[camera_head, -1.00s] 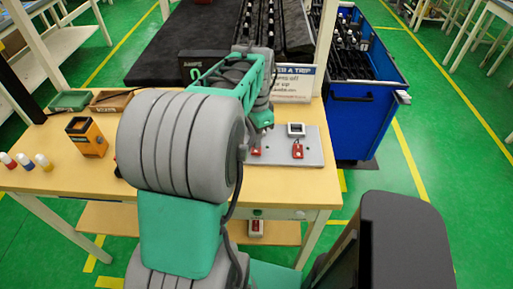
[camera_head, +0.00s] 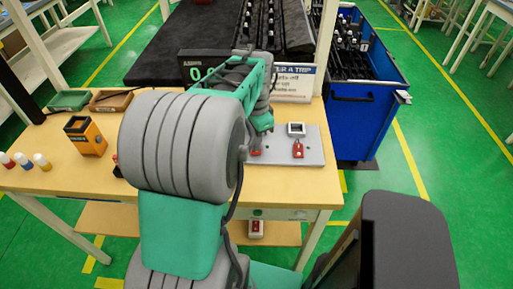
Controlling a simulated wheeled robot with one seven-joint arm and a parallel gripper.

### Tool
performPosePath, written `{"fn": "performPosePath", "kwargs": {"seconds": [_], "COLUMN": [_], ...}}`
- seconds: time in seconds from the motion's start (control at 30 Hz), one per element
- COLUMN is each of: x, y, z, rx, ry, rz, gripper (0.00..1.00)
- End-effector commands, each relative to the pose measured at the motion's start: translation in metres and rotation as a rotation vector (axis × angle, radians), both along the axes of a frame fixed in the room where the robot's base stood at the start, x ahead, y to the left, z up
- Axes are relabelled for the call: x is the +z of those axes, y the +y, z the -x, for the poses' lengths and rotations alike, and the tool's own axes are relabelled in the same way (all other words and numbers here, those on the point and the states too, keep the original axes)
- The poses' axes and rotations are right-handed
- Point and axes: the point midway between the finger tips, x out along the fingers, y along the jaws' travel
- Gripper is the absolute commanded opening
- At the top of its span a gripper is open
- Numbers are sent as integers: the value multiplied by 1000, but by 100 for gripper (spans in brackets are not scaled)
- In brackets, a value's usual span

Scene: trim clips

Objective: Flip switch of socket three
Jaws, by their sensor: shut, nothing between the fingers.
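A grey socket panel (camera_head: 312,152) lies at the right end of the wooden table. A white-framed socket (camera_head: 296,129) shows on it, with a red switch block (camera_head: 298,150) in front. Part of another red switch block (camera_head: 256,153) shows farther left, beside my arm. My arm covers the panel's left part, so any other sockets and the numbering are hidden. My gripper (camera_head: 262,128) is above the panel's back left part, near the partly hidden red block. It is shut and empty. Its fingertips are small and mostly hidden, and I cannot tell whether they touch anything.
A dark display box (camera_head: 205,66) with a green digit and a sign (camera_head: 293,82) stand behind the panel. An orange-black box (camera_head: 86,136), small bottles (camera_head: 24,161) and trays (camera_head: 110,101) are at left. A blue bin (camera_head: 368,120) stands right of the table.

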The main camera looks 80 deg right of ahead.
Motion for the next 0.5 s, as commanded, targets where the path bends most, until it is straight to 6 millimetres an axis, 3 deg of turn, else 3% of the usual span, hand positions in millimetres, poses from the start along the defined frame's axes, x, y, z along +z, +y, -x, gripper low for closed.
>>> {"fn": "performPosePath", "kwargs": {"seconds": [0.5], "x": [-9], "y": [0], "z": [0], "rx": [0], "ry": [0], "rz": [0], "gripper": [0]}}
